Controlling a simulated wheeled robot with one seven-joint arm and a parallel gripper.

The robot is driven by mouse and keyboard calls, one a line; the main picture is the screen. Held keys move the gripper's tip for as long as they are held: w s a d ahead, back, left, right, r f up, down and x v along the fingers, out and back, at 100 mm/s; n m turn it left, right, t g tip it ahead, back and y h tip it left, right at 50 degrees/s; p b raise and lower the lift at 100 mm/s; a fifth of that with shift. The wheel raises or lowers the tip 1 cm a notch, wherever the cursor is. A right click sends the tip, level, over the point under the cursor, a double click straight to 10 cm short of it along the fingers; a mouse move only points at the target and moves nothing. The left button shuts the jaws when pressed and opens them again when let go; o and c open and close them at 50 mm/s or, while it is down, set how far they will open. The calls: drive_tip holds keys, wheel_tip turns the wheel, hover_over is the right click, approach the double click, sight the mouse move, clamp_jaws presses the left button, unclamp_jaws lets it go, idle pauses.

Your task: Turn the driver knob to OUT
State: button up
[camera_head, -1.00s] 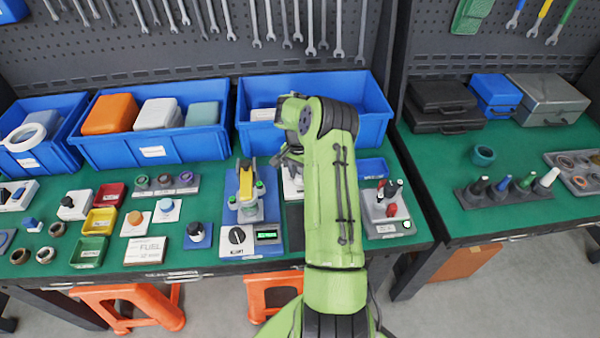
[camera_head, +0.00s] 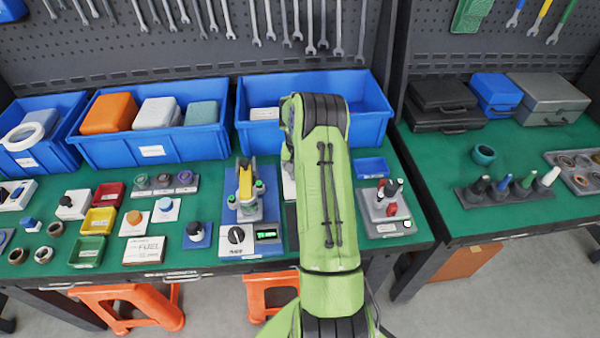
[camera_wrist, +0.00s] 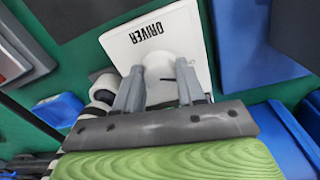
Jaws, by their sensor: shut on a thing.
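The driver unit is a white panel (camera_wrist: 190,32) marked "DRIVER", seen upside down in the wrist view. Its pale, rounded knob (camera_wrist: 163,66) has a small dark pointer mark on its right side. My gripper (camera_wrist: 160,88) is shut on the knob, with one grey finger on either side of it. The setting words around the knob are not visible, so I cannot tell which position it points to. In the head view my green arm hides the gripper and most of the driver unit.
A blue base with a yellow lever clamp (camera_head: 245,182), a black dial and a lit green display (camera_head: 267,234) stands just left of my arm. A grey block with several small handles (camera_head: 385,212) stands to the right. Blue bins (camera_head: 360,118) line the back.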

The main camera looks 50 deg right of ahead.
drive_tip(key=shift+n, duration=1.1)
drive_tip(key=o, duration=1.1)
drive_tip(key=shift+c, duration=0.2)
wheel_tip(320, 180, up, 16)
drive_tip(key=p, duration=0.2)
drive_tip(key=shift+w+a, duration=0.2)
drive_tip(key=shift+a, duration=0.1)
drive_tip(key=shift+f, duration=0.1)
